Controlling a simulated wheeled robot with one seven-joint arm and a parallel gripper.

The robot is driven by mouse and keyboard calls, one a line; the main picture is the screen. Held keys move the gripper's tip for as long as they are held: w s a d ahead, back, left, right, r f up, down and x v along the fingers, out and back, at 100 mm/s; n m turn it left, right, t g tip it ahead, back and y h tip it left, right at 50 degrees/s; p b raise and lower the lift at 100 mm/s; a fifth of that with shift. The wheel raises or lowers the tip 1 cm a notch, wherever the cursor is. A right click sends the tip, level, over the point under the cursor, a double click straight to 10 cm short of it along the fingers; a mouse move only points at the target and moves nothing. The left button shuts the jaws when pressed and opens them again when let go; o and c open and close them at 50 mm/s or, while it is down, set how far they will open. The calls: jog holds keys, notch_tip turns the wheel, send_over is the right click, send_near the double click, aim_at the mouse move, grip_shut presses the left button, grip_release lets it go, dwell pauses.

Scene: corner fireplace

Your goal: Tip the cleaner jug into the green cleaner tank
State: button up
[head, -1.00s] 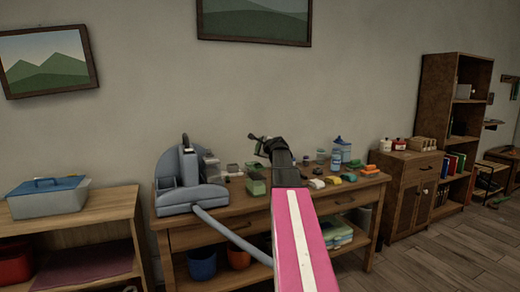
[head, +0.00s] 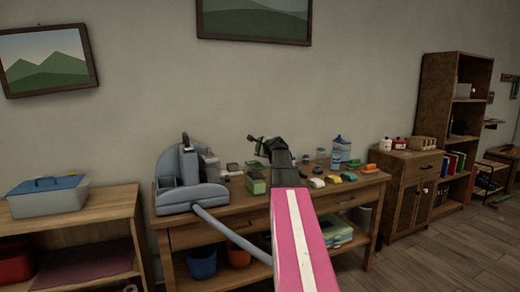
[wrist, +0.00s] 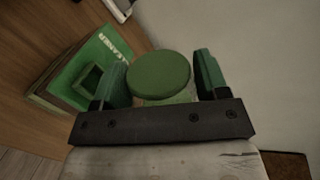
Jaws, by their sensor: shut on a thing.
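The cleaner jug (wrist: 160,78) shows in the wrist view as a round green top with a paler body partly seen below it. My gripper (wrist: 163,72) is shut on it, with one finger on each side. The green cleaner tank (wrist: 110,56) stands left of the jug in the wrist view, with a square opening and lettering on its top. In the head view the tank (head: 256,185) sits on the workbench, just below my gripper (head: 256,139). The jug cannot be made out in the head view. The jug appears beside the tank's opening, not over it.
A grey-blue machine with a hose (head: 190,192) stands left on the wooden workbench (head: 220,217). Blocks, sponges and a blue bottle (head: 337,150) crowd the bench's right part. A low shelf (head: 105,208) stands left, a cabinet (head: 408,180) right.

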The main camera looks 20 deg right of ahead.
jog(key=shift+f+n+h, duration=0.5)
jog(key=shift+f+n, duration=0.5)
jog(key=shift+n, duration=0.1)
dwell(2.7)
jog(key=shift+r, duration=0.1)
